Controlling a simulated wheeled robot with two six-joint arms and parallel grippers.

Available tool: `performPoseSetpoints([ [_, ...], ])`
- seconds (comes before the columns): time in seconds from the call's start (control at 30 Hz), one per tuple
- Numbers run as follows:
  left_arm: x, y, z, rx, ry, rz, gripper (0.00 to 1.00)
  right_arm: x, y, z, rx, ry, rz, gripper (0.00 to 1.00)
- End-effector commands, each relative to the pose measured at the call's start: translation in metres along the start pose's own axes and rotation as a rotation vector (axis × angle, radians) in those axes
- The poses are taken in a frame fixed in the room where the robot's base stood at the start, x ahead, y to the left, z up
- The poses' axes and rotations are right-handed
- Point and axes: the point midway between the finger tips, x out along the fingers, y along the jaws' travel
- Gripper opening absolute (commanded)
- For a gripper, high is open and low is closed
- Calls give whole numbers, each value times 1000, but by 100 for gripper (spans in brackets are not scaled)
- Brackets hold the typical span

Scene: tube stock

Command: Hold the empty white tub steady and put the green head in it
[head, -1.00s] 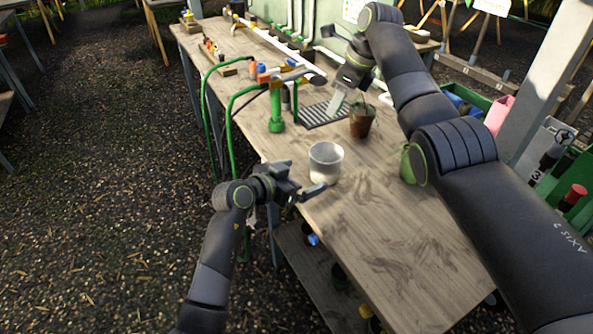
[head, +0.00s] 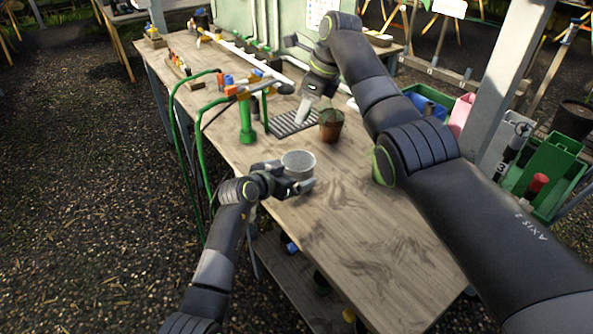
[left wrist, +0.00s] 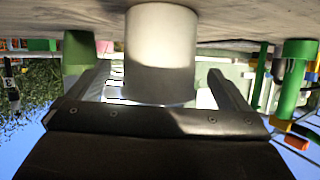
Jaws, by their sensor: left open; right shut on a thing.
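The empty white tub (head: 299,163) stands upright on the wooden table near its left edge. It also shows in the left wrist view (left wrist: 160,50), where the picture is upside down. My left gripper (head: 290,183) is open at the tub, with one finger on each side and a small gap at both. My right gripper (head: 314,90) is shut on a pale, narrow thing (head: 303,110) above the table, left of a brown pot. A green thing (head: 381,166) stands on the table, partly hidden behind my right arm; I cannot tell whether it is the green head.
The brown pot (head: 331,126) stands beside a dark slotted grate (head: 290,124). A green post with a tap-like top (head: 246,124) and green hoses (head: 178,120) are at the table's left side. Green bins (head: 551,165) stand beyond the right edge. The table's near half is clear.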

Motion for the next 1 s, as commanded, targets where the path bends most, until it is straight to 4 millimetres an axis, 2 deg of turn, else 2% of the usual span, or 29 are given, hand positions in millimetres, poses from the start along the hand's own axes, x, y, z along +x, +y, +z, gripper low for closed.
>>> performPoseSetpoints([
  [0.1,14,0,0,0,-1,2,99,0,0,0,0,0,0,9],
  [0.33,30,0,0,-1,-1,1,99,0,0,0,0,0,0,9],
  [0.77,34,0,0,0,0,0,99,0,0,0,0,0,0,9],
  [1.0,34,0,0,0,0,0,68,0,0,0,0,0,0,9],
])
